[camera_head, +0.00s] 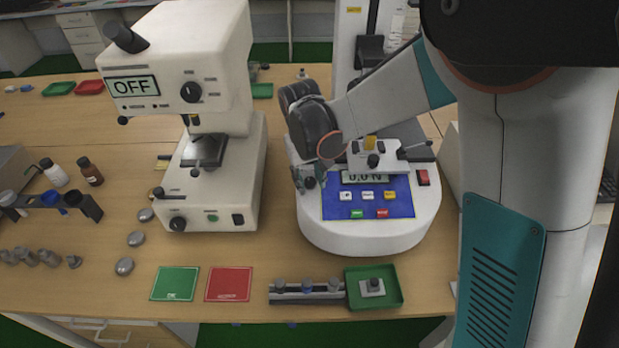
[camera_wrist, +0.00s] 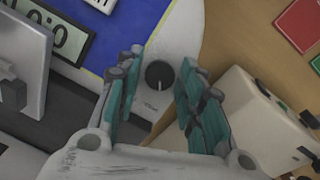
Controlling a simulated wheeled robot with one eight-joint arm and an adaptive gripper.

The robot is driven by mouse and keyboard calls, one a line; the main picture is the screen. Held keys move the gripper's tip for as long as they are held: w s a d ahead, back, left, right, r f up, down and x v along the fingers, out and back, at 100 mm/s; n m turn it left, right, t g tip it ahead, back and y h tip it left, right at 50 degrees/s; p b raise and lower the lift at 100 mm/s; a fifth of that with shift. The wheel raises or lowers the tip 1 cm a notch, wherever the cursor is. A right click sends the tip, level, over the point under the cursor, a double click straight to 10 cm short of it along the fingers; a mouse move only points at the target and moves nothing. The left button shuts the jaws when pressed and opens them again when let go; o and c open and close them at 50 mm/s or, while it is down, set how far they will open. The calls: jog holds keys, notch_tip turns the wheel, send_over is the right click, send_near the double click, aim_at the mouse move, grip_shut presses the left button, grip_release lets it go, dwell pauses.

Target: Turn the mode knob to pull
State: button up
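The mode knob (camera_wrist: 159,74) is a small round black dial with a pale pointer line, on the white housing beside the blue panel (camera_wrist: 120,32). In the wrist view it lies between my open gripper's fingers (camera_wrist: 162,62), with a visible gap on both sides. In the head view my gripper (camera_head: 309,177) points down over the left front of the white tester (camera_head: 365,236), and the knob (camera_head: 309,183) shows dark between the fingers. I cannot tell how far the fingertips are above the housing. The knob's small label is unreadable. The tester's display (camera_head: 365,177) reads about 0.0 N.
A tall white machine (camera_head: 213,180) with an OFF screen stands close to the left of my gripper. A metal fixture (camera_head: 385,157) stands behind the blue panel. Green (camera_head: 175,283) and red (camera_head: 229,284) mats and a green tray (camera_head: 391,298) lie in front.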

aim_at(306, 185)
dwell(0.3)
notch_tip(306, 185, up, 12)
jog(key=a, duration=0.1)
jog(key=shift+s, duration=0.45)
